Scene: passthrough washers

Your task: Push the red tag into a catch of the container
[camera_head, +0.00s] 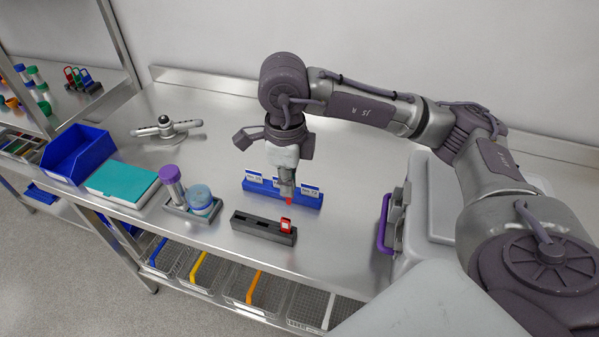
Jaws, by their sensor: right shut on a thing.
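My right gripper (287,191) points down over the middle of the bench, in front of the blue label rail. It is shut on a small red tag (289,201), of which only the lower end shows below the fingers. Another red tag (286,225) with a white face stands in the right end of a dark slotted holder (262,228), just in front of the gripper. The container (431,205) is a large light-grey case to the right, with a purple handle (384,223) and grey catches on its left side. My arm hides part of it. My left gripper is out of view.
A blue rail (310,200) with white labels stands behind the holder. To the left are a rack with purple-capped and blue-capped jars (200,199), a teal box (121,183), a blue bin (76,153) and a metal fixture (165,129). Bench space between rail and container is clear.

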